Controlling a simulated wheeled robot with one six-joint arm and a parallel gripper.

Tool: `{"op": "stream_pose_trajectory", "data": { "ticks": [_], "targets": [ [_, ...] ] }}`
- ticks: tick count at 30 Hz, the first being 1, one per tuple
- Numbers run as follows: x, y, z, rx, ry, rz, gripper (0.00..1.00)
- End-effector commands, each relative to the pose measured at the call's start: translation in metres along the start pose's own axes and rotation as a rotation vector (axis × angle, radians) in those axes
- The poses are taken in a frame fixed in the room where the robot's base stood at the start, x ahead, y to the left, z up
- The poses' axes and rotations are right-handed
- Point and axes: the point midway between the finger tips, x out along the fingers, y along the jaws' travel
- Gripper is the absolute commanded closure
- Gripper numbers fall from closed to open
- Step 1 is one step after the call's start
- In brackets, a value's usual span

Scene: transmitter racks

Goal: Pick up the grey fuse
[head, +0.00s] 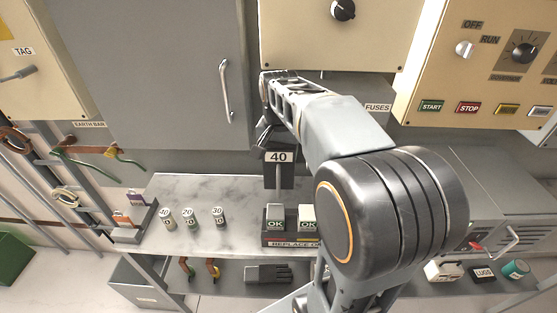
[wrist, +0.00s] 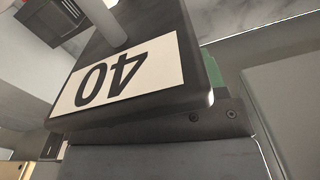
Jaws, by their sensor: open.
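Three small upright cylinders that look like fuses stand on the marble shelf in the head view, marked 40 (head: 166,219), 20 (head: 189,218) and 30 (head: 219,217). They are too small to tell surely which is the grey one. My gripper (head: 267,136) is open, high to the right of them, beside a dark block with a 40 label (head: 279,157). That label fills much of the wrist view, upside down (wrist: 125,72), with a grey rod crossing the block. The fingertips are not clear in the wrist view, and none of the cylinders shows there.
A grey block (head: 275,216) and a cream block (head: 308,219), both marked OK, sit in a dark tray right of the cylinders. A purple and an orange padlock-like piece stand at the shelf's left end. The marble (head: 185,189) behind the cylinders is clear.

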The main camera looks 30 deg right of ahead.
Motion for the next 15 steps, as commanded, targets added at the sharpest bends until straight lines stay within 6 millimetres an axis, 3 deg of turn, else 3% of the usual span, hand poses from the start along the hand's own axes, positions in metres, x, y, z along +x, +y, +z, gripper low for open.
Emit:
{"op": "stream_pose_trajectory", "data": {
  "ticks": [8,15],
  "targets": [
    [0.0028,0.0002,-0.0001,0.0,0.0,0.0,0.35],
    [0.0026,0.0002,0.0,0.0,0.0,0.0,0.57]
  ]
}}
